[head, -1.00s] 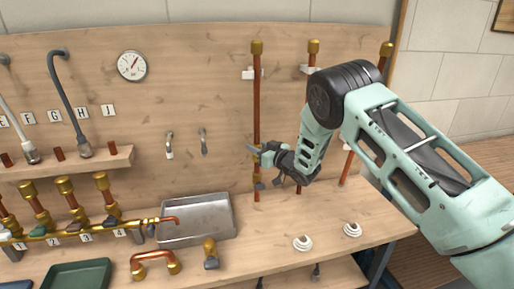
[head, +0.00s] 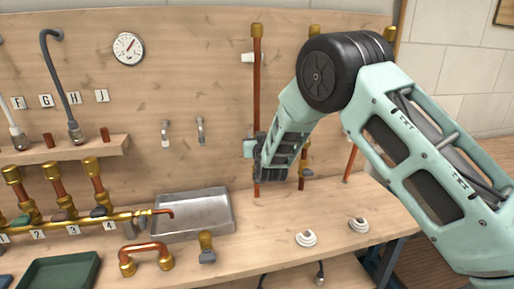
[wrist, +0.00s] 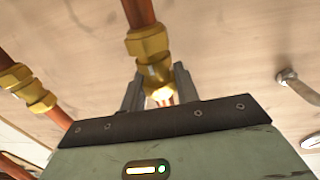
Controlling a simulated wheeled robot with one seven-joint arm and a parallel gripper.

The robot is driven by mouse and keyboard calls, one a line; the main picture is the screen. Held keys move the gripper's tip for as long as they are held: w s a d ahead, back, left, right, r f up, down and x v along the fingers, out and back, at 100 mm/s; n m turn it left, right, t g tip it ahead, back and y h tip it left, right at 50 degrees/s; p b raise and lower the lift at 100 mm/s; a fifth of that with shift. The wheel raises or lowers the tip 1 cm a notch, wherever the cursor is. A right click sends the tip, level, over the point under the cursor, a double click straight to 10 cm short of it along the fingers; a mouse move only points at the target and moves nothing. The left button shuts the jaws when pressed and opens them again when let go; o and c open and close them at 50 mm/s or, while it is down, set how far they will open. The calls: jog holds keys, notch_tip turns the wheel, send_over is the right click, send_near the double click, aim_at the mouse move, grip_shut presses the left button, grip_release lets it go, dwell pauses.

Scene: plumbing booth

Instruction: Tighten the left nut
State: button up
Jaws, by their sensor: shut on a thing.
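The left copper pipe (head: 257,85) runs upright on the wooden panel with a brass cap at its top. My gripper (wrist: 159,73) is at this pipe. In the wrist view its two fingers stand on either side of the end brass nut (wrist: 153,78) of a coupling, shut on it. The coupling's other brass nut (wrist: 148,42) and the copper pipe (wrist: 138,10) lie just beyond the fingertips. In the head view my wrist covers the coupling, and the fingers cannot be made out.
A neighbouring brass coupling (wrist: 30,88) is at left in the wrist view. Wall hooks (head: 200,130) are left of the pipe. Below are a metal tray (head: 190,214), a loose valve (head: 207,248), a bent copper fitting (head: 146,256) and white rings (head: 306,239). Bench around the rings is clear.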

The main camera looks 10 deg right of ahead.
jog(key=m+h, duration=0.1)
jog(key=h, duration=0.1)
jog(key=m+h, duration=0.2)
jog(key=shift+a+g+b, duration=0.2)
jog(key=shift+g+b, duration=0.1)
jog(key=shift+g, duration=0.1)
jog(key=m+g+h, duration=0.2)
jog(key=h, duration=0.2)
jog(key=shift+m, duration=0.3)
jog(key=m+g+h, duration=0.4)
jog(key=h, duration=0.1)
jog(key=shift+d+f, duration=0.1)
jog(key=shift+d, duration=0.05)
jog(key=shift+m+g+h+b, duration=0.4)
jog(key=shift+m+g+h, duration=0.15)
jog(key=shift+g, duration=0.25)
jog(key=shift+r+m+g+h, duration=0.2)
jog(key=shift+m+g+h, duration=0.05)
jog(key=shift+m+g, duration=0.15)
jog(key=o, duration=1)
jog(key=shift+f, duration=0.1)
jog(key=b+v, duration=0.3)
jog(key=v, duration=1.4)
